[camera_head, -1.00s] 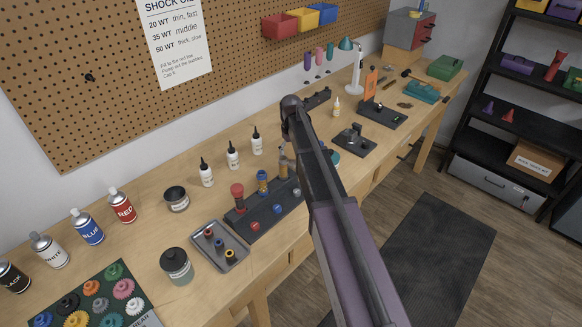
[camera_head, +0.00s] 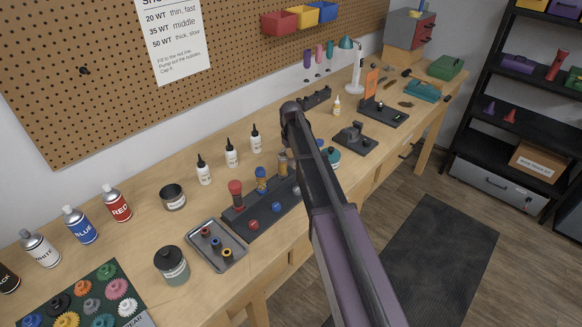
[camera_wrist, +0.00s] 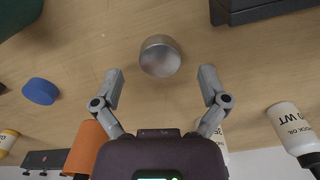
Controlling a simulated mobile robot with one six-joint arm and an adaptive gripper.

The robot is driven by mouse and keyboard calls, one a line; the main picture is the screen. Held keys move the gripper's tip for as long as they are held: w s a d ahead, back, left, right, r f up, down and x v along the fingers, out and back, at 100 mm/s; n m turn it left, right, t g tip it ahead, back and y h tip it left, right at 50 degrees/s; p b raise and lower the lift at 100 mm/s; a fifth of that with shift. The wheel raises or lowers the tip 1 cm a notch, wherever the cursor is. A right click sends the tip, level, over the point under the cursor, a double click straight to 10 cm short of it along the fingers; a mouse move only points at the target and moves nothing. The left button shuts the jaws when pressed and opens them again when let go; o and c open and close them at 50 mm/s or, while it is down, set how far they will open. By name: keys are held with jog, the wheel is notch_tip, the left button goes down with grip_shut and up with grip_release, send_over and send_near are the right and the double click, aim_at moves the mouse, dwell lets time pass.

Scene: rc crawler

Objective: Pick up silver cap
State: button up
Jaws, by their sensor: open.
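The silver cap (camera_wrist: 160,57) is a short round metal piece on the wooden bench in the wrist view. My gripper (camera_wrist: 160,78) is open, with one finger to the left and one to the right of the cap. The cap lies just beyond the line of the fingertips, with clear gaps on both sides and nothing held. In the head view my arm covers the gripper and the bench area under it, and I cannot make out this cap there.
A blue cap (camera_wrist: 40,91) lies left of the silver one. A dark block (camera_wrist: 255,10) is close at upper right, and a dark green object (camera_wrist: 15,14) at upper left. An orange object (camera_wrist: 88,145) and an oil bottle (camera_wrist: 294,133) stand along the lower edge. Bare wood surrounds the cap.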

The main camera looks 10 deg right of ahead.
jog(key=shift+f+b, duration=0.45)
jog(key=shift+f, duration=0.25)
jog(key=c, duration=0.8)
